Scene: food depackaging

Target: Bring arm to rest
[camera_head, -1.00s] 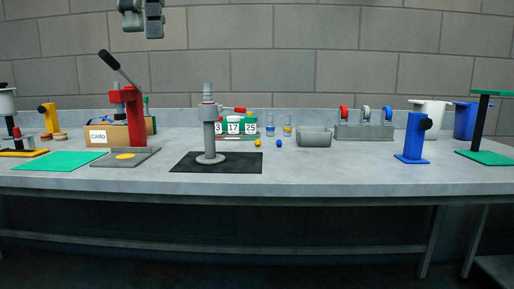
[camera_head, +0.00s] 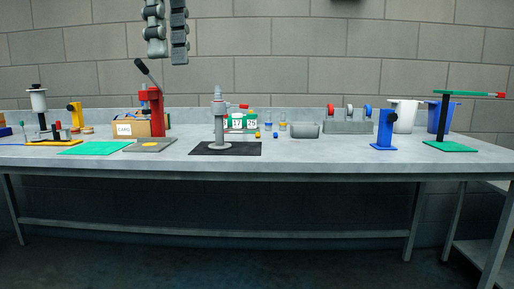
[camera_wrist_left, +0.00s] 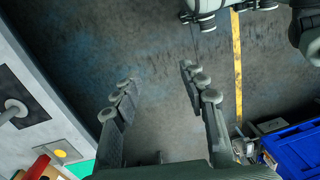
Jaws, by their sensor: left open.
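My left gripper (camera_head: 167,58) hangs at the top of the head view, in front of the brick wall and above the bench, with its grey fingers pointing down. In the left wrist view its two fingers (camera_wrist_left: 160,75) are spread apart with nothing between them, over bare dark floor. The gripper touches nothing. The rest of the left arm is out of the head view.
The grey bench (camera_head: 320,163) carries a red lever press (camera_head: 157,112), a grey post tool (camera_head: 218,120), a blue stand (camera_head: 384,130) and a green-topped stand (camera_head: 443,115). In the left wrist view a blue crate (camera_wrist_left: 298,148) stands on the floor at lower right.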

